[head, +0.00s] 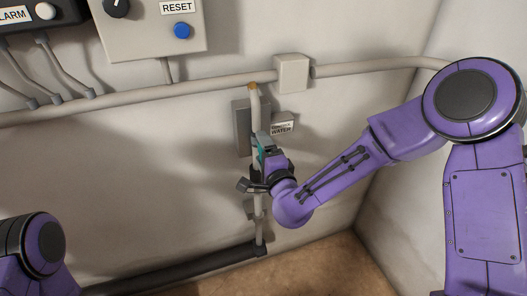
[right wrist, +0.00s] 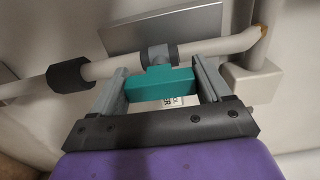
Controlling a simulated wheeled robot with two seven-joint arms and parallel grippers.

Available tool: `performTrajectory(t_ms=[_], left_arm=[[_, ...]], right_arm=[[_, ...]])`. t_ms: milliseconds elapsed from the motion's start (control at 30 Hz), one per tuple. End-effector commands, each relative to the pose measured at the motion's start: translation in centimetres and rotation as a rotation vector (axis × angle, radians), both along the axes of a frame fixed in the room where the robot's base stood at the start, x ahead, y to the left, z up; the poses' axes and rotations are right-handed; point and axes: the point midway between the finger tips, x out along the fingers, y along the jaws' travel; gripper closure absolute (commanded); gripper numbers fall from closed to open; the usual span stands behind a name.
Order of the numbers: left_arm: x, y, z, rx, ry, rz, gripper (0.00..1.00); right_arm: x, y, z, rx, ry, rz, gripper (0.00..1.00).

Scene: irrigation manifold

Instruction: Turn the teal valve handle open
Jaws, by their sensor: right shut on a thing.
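The teal valve handle (right wrist: 160,84) sits on a grey valve collar on a pale pipe (right wrist: 215,48). In the right wrist view it lies crosswise between the two fingers of my right gripper (right wrist: 162,88), which is shut on it. In the head view the handle (head: 264,150) shows as a small teal patch on the vertical pipe (head: 256,105), partly hidden by my right gripper (head: 260,158). My left gripper is out of view; only part of my left arm shows at the lower left.
A grey plate (head: 240,128) is behind the valve. A horizontal pipe (head: 190,88) and a pale junction box (head: 292,73) are above. A dark pipe (head: 185,272) runs low along the wall. A control box with a blue RESET button (head: 182,31) hangs at the upper left.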

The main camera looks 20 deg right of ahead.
Motion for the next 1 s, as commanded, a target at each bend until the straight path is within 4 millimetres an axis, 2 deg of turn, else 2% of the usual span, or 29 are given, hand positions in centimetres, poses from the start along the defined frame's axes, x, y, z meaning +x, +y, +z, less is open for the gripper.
performTrajectory(t_ms=[600,633,667,700,1000], left_arm=[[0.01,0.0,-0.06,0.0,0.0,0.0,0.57],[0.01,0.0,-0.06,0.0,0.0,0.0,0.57],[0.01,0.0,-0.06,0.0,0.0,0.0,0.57],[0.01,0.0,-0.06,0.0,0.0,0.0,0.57],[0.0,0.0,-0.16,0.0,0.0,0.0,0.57]], right_arm=[[-0.08,0.02,-0.19,-0.043,0.002,0.002,0.53],[-0.08,0.02,-0.19,-0.043,0.002,0.002,0.16],[-0.07,0.02,-0.19,-0.043,0.002,0.002,0.07],[-0.06,0.02,-0.17,-0.042,0.003,0.001,0.02],[-0.3,0.02,-0.11,-0.04,0.0,0.001,0.02]])
